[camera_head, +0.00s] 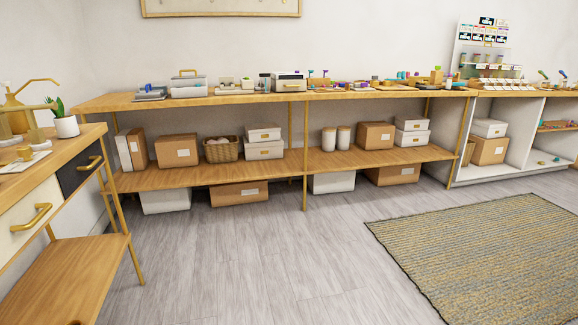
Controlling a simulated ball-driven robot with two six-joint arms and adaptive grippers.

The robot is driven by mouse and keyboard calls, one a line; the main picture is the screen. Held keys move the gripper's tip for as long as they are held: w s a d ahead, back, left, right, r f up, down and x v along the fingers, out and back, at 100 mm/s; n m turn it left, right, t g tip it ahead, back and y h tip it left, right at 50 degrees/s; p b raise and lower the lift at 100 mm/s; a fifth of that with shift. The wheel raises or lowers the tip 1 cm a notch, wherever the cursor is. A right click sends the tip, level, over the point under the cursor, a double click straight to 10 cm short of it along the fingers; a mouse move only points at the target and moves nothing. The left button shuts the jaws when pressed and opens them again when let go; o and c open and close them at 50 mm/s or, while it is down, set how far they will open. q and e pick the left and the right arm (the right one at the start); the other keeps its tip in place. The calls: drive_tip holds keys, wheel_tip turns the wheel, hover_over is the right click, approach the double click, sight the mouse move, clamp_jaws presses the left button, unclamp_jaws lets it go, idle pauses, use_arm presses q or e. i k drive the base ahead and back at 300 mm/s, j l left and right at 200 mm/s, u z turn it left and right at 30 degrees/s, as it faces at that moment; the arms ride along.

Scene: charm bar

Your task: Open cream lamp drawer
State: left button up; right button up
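A wooden table at the left edge has two drawers in its front. The nearer drawer is cream (14,222) with a brass bar handle (32,217), and it looks shut. The farther drawer is dark (70,181) with its own brass handle (90,163), and it also looks shut. A brass lamp (25,97) stands on the tabletop, partly cut off by the left edge of the picture. Neither of my grippers is in view.
A small potted plant (65,125) stands on the tabletop. The table has a low wooden shelf (75,277). A long workbench (222,99) with boxes below runs along the back wall. The grey floor (240,260) is clear, with a striped rug (490,250) at right.

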sight(281, 85)
drive_tip(key=i+j+u, duration=0.25)
drive_tip(key=i, duration=1.05)
drive_tip(key=i+l+u, duration=0.1)
drive_tip(key=i+u, duration=0.2)
drive_tip(key=i, duration=1)
